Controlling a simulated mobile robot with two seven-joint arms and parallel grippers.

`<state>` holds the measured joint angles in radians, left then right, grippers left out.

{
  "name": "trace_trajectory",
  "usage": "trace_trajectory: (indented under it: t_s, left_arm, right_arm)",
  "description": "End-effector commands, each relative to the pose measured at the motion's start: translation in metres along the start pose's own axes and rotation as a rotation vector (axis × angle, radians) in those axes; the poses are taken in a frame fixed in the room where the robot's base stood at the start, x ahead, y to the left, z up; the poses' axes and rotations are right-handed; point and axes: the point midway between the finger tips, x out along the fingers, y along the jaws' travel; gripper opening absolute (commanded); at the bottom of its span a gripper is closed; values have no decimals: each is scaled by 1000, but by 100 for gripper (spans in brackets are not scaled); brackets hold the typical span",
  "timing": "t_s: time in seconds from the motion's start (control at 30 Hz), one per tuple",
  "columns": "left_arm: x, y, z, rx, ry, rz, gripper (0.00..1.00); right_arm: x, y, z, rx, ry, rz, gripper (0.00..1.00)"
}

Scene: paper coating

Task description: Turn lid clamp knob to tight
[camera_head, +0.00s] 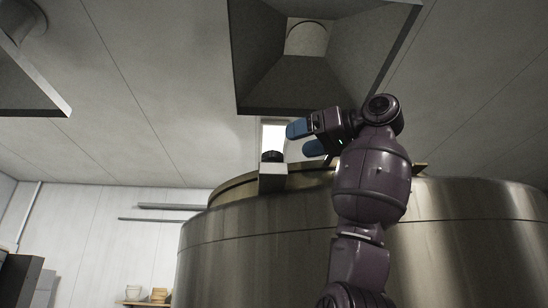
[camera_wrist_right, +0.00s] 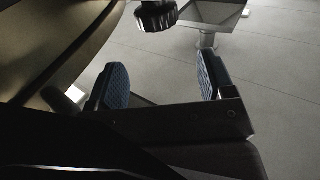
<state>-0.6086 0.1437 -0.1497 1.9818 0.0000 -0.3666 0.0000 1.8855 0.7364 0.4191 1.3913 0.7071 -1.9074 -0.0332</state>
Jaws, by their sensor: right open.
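The lid clamp knob (camera_head: 273,156) is a small dark round knob on top of a grey clamp block (camera_head: 272,178) at the rim of a large steel vessel (camera_head: 270,225). My right gripper (camera_head: 300,138) has blue fingertips and is open, above and to the right of the knob, apart from it. In the right wrist view the ridged dark knob (camera_wrist_right: 156,16) is at the top edge, partly cut off. It lies beyond the open, empty fingers of my right gripper (camera_wrist_right: 160,85). My left gripper is not in view.
A dark metal hood (camera_head: 270,75) hangs from the ceiling above the vessel, with another hood (camera_head: 25,85) at far left. A shelf with small pots (camera_head: 158,295) is on the back wall. The space left of the knob looks clear.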

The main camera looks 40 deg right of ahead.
Motion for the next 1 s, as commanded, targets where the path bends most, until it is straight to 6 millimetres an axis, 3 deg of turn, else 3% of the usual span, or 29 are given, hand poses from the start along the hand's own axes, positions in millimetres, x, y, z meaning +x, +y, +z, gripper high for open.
trace_trajectory:
  t_s: [0.1, 0.3, 0.5, 0.7, 1.0]
  left_arm:
    - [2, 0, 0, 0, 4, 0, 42]
    - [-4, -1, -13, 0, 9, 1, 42]
    - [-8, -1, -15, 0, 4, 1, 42]
    - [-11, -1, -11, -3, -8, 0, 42]
    - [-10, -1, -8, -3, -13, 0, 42]
  right_arm:
    - [1, 0, 20, 1, -1, 1, 76]
    - [39, 0, 14, 1, -2, -2, 76]
    - [64, 0, 14, 0, -2, -1, 76]
    - [74, 0, 15, 1, -1, 0, 76]
    - [75, 0, 15, 0, 0, 1, 72]
